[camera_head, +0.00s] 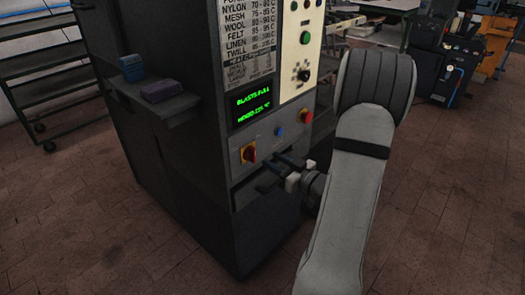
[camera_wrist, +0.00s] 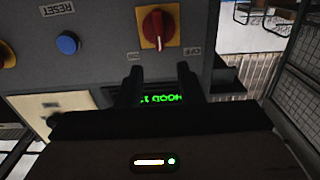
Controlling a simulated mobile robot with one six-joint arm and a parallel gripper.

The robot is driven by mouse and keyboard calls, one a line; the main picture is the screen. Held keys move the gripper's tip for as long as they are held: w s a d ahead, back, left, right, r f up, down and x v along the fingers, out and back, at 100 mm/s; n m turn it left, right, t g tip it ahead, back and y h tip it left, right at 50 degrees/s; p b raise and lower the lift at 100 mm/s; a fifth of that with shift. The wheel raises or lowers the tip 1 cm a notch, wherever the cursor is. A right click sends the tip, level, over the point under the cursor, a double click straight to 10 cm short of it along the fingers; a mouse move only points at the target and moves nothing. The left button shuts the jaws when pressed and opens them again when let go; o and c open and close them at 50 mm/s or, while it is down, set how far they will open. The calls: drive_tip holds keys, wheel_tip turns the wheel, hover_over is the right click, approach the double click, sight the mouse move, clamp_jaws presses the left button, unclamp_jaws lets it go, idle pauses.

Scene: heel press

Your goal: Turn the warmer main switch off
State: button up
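The main switch (camera_head: 249,154) is a red knob on a yellow plate, low on the left of the machine's front panel. In the wrist view the switch (camera_wrist: 155,27) shows upside down, with its red handle running up and down the picture, between small OFF and ON labels. My gripper (camera_head: 269,173) is just in front of the panel, slightly below and right of the switch. In the wrist view my gripper (camera_wrist: 159,70) has its two dark fingers apart, with nothing between them. The fingertips appear short of the knob; contact is not visible.
A blue button (camera_head: 280,131) and a red button on yellow (camera_head: 306,117) sit right of the switch. A lit green display (camera_head: 252,103) is above. A side shelf (camera_head: 180,112) holds a blue item and a purple item. Open floor lies in front.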

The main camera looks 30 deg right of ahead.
sight(255, 150)
drive_tip(key=x, duration=0.7)
drive_tip(key=shift+w+a+b, duration=0.15)
drive_tip(key=shift+w+b, duration=0.2)
drive_tip(key=shift+c, duration=0.2)
clamp_jaws()
